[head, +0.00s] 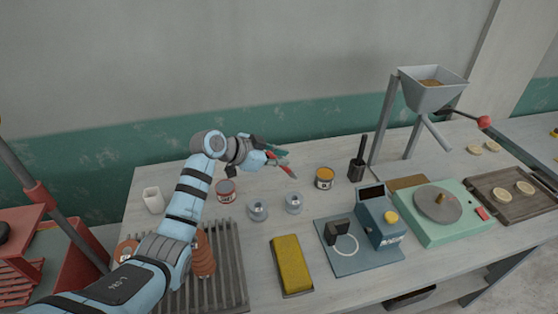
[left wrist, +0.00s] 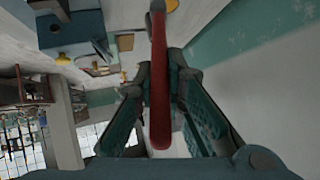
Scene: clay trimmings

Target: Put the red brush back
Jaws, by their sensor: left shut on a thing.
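My left gripper (head: 274,155) is shut on the red brush (head: 288,171) and holds it above the back of the table. In the left wrist view, the brush's red handle (left wrist: 159,118) runs lengthwise between the two teal fingers of the gripper (left wrist: 159,75). A white empty-looking cup (head: 153,202) stands at the table's left end. My right gripper is not in view.
A hopper on a stand (head: 431,94) rises at the right.

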